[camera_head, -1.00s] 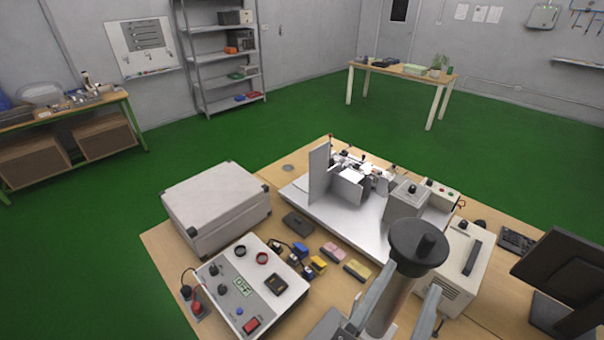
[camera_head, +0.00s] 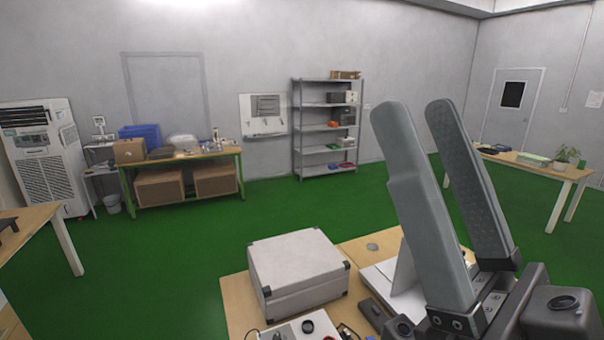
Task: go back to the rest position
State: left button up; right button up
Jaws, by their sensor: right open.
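My right gripper (camera_head: 416,112) is raised large in the right half of the view, its two long grey fingers pointing up. The fingers are parted, with nothing between them. It stands in front of the wooden workbench (camera_head: 237,308) and hides much of the white test fixture (camera_head: 378,277) there. My left gripper is not in view.
A closed silver-grey case (camera_head: 297,268) sits on the workbench, left of the gripper. A white control box (camera_head: 300,330) is cut off at the bottom edge. Open green floor (camera_head: 190,265) lies beyond. A metal shelf (camera_head: 325,127) and side tables stand farther back.

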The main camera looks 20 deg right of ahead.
jog(key=w+d+f+m+g+h, duration=0.1)
jog(key=w+d+f+m+h, duration=0.15)
jog(key=h, duration=0.25)
pick_arm(q)
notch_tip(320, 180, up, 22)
jog(key=p, duration=2.2)
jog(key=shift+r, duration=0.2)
pick_arm(e)
notch_tip(320, 180, up, 23)
jog(key=shift+w+d+n+g, duration=0.15)
jog(key=shift+w+n+g, duration=0.15)
jog(key=shift+n, duration=0.15)
